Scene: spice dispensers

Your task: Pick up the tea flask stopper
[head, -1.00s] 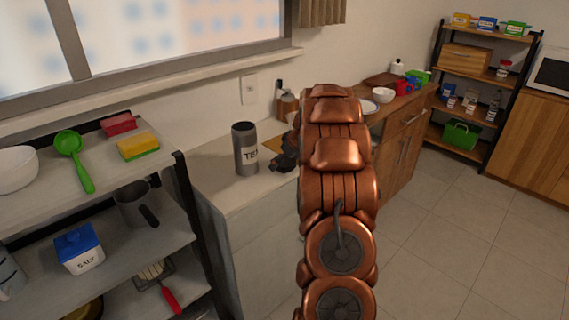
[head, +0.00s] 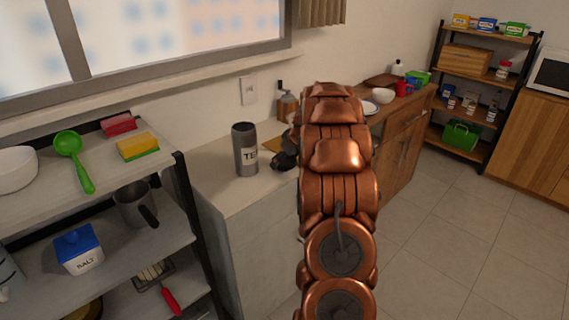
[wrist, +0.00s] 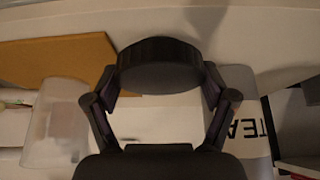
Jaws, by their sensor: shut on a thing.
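The tea flask (head: 245,150) is a grey cylinder with a light TEA label, standing upright on the counter. It also shows at the right in the wrist view (wrist: 246,128). The stopper (wrist: 160,66) is a dark round disc between my gripper's fingers in the wrist view. My gripper (wrist: 160,80) is shut on it, with a finger at each side. In the head view my gripper (head: 284,158) is a small dark shape just right of the flask, partly hidden by my arm, and the stopper cannot be made out there.
The counter (head: 212,172) is clear left of the flask.

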